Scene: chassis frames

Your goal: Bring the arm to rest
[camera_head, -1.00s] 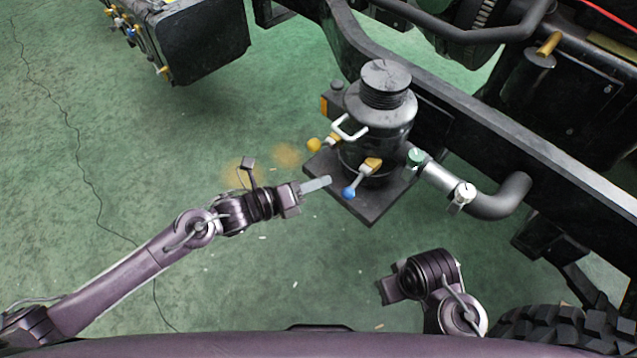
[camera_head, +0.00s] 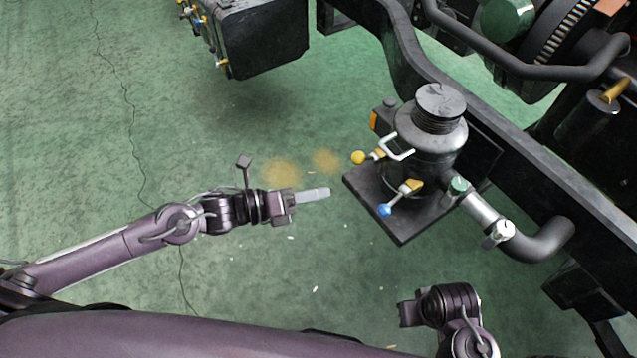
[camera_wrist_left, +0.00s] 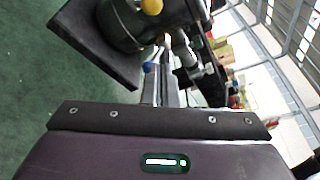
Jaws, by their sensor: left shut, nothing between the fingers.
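My left arm comes in from the left in the head view. Its gripper (camera_head: 314,194) is shut and empty, with pale fingers pointing right, left of the black mounting plate and apart from it. The shut fingers also show in the left wrist view (camera_wrist_left: 160,88). My right arm's wrist (camera_head: 430,306) is at the bottom right of the head view; its fingers cannot be made out. The black canister (camera_head: 432,140) stands on the square plate (camera_head: 402,228), with a yellow-knobbed valve (camera_head: 358,157) and a blue-knobbed valve (camera_head: 385,209) on its near side.
The chassis rail (camera_head: 500,150) runs diagonally behind the canister. A metal pipe (camera_head: 480,209) with a black elbow (camera_head: 545,240) leaves it to the right. A black box (camera_head: 262,38) hangs at the top. The green floor (camera_head: 90,170) around my left arm is clear.

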